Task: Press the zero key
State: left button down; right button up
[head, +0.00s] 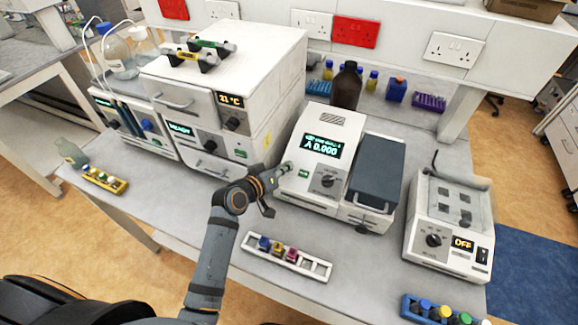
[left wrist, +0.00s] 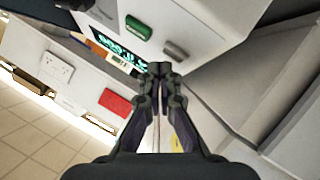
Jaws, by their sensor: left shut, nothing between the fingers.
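The white instrument (head: 318,133) with a display reading "A 0.000" stands mid-bench, with a dark knob on its front. A green key (head: 303,174) shows on its front, left of the knob. In the left wrist view the green key (left wrist: 138,27) and a grey key (left wrist: 175,50) sit side by side; I cannot read which is zero. My left gripper (head: 285,168) is shut and empty, its fingertips close to the front beside the green key. In the left wrist view the fingertips (left wrist: 160,68) are just below the grey key; contact cannot be told. My right gripper is not in view.
A dark-lidded compartment (head: 376,170) adjoins the instrument's right side. White stacked units (head: 222,95) stand to the left, a heater reading OFF (head: 450,222) to the right. A white rack with small coloured items (head: 287,257) lies in front. Bare bench lies between rack and instrument.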

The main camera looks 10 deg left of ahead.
pick_arm(q)
jog(key=shift+s+r, duration=0.1)
jog(key=shift+r, duration=0.2)
jog(key=r+p, duration=0.1)
jog(key=s+r+p, duration=0.1)
jog(key=r+p, duration=0.1)
jog(key=s+r+p, duration=0.1)
jog(key=shift+a+r+p, duration=0.2)
jog(key=shift+a+p, duration=0.05)
jog(key=shift+p, duration=0.15)
dwell(0.7)
